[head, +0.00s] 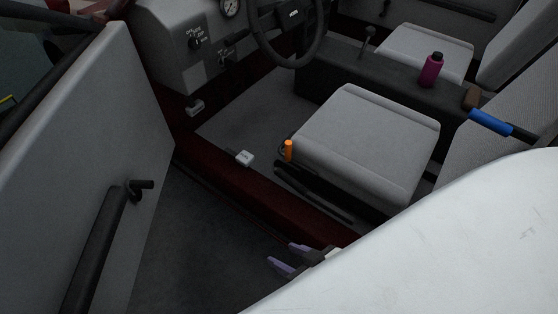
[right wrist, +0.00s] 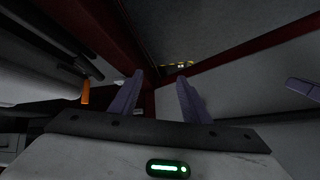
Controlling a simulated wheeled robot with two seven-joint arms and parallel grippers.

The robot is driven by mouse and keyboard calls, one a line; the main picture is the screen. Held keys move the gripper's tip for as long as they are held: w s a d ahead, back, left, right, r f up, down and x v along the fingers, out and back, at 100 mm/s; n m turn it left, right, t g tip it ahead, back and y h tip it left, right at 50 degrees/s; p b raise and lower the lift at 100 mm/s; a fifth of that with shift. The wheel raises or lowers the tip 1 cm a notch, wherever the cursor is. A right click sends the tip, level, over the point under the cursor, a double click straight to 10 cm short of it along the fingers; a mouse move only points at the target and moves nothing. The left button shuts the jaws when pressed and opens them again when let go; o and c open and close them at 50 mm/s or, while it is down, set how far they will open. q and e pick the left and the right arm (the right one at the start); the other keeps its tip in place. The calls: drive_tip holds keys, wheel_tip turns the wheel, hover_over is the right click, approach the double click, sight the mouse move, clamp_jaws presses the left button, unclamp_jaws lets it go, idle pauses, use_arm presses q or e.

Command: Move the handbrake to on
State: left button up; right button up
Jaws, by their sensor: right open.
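A blue lever grip (head: 490,122) on a dark shaft looks like the handbrake; it slants up between the two seats in the head view. A smaller upright orange handle (head: 288,150) stands at the front near corner of the near seat, and it shows at the left in the right wrist view (right wrist: 85,92). I cannot tell for certain which is the handbrake. My right gripper (head: 279,253) is open and empty, low outside the door sill, apart from both handles. Its two purple fingers stand apart in the right wrist view (right wrist: 160,75). A purple fingertip (right wrist: 303,90) at the right edge looks like my left gripper's.
The open door (head: 80,150) with its black handle (head: 141,185) stands at the left. The near seat (head: 365,140), dark red sill (head: 240,195) and steering wheel (head: 288,35) bound the doorway. A purple bottle (head: 431,70) stands on the console. The footwell floor is mostly clear.

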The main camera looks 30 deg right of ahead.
drive_tip(key=m+t+h+b, duration=0.4)
drive_tip(key=m+t+b, duration=0.2)
drive_tip(key=m+b, duration=1.8)
approach(293, 185)
drive_tip(key=w+m+p, duration=0.1)
drive_tip(key=m+p, duration=0.2)
drive_tip(key=shift+w+a+f, duration=0.15)
drive_tip(key=shift+w+f, duration=0.05)
drive_tip(key=shift+w, duration=0.15)
drive_tip(key=shift+w+d+m, duration=0.2)
drive_tip(key=shift+d+m, duration=0.05)
drive_tip(key=shift+m, duration=0.25)
drive_tip(key=shift+w+d, duration=0.1)
drive_tip(key=shift+w, duration=0.2)
drive_tip(key=b+x, duration=0.4)
drive_tip(key=x, duration=0.4)
drive_tip(key=shift+f, duration=0.15)
drive_tip(key=shift+b+x, duration=0.35)
drive_tip(key=shift+x, duration=0.4)
use_arm(q)
drive_tip(key=w+d+f+m+h, duration=0.1)
drive_tip(key=w+d+f+h, duration=0.1)
drive_tip(key=d+f, duration=0.5)
wheel_tip(293, 185, down, 3)
drive_tip(key=shift+w+f+g+h, duration=0.2)
drive_tip(key=shift+w+g+h, duration=0.15)
drive_tip(key=shift+h, duration=0.25)
use_arm(e)
drive_tip(key=shift+c, duration=0.4)
